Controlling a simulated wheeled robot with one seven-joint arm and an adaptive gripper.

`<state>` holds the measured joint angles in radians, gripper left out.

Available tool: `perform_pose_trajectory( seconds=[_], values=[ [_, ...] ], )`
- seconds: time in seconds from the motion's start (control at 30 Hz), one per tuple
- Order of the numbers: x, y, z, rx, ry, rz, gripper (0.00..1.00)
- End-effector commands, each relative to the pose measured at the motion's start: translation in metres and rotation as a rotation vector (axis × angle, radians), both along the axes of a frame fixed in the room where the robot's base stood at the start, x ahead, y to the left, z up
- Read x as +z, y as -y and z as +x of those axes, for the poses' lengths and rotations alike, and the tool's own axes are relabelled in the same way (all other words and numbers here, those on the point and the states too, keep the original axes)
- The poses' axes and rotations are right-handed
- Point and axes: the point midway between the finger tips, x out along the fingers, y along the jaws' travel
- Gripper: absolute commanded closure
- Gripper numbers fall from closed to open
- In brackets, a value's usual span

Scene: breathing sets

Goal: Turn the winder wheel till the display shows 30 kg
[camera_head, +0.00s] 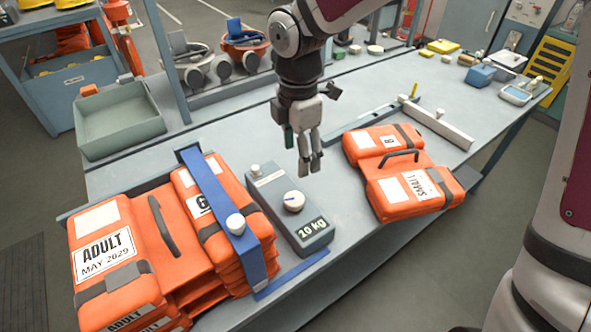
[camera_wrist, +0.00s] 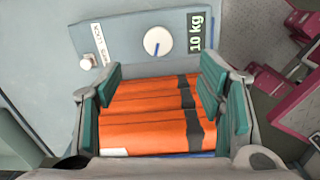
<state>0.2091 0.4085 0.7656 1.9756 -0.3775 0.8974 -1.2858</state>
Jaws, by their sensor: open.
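The winder is a grey box (camera_head: 268,198) on the table. Its white winder wheel (camera_head: 293,201) has a blue mark, and its display (camera_head: 312,229) reads 10 kg. In the wrist view the wheel (camera_wrist: 158,41) and the 10 kg display (camera_wrist: 196,32) lie beyond my fingertips. My gripper (camera_head: 309,165) hangs above and behind the wheel, apart from it. It is open in the wrist view, with orange packs seen between its green finger pads. A blue strap (camera_head: 213,202) runs over a stack of orange packs (camera_head: 262,230) left of the winder.
Orange ADULT packs (camera_head: 180,245) lie at the left, and orange SMALL packs (camera_head: 410,192) lie right of the winder. A grey-green tray (camera_head: 120,118) stands at the back left. The table between winder and SMALL packs is clear.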

Motion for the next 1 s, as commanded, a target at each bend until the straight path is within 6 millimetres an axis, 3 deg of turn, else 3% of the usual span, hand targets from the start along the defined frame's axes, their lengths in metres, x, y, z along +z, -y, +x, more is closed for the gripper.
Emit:
perform_pose_trajectory(
  seconds=[0.27, 0.7, 1.0],
  values=[
    [-0.022, -0.005, 0.002, 0.039, -0.011, 0.011, 0.38],
    [-0.105, -0.005, 0.001, 0.037, -0.011, 0.011, 0.38],
    [-0.139, -0.005, 0.001, 0.033, -0.009, 0.012, 0.38]
  ],
)
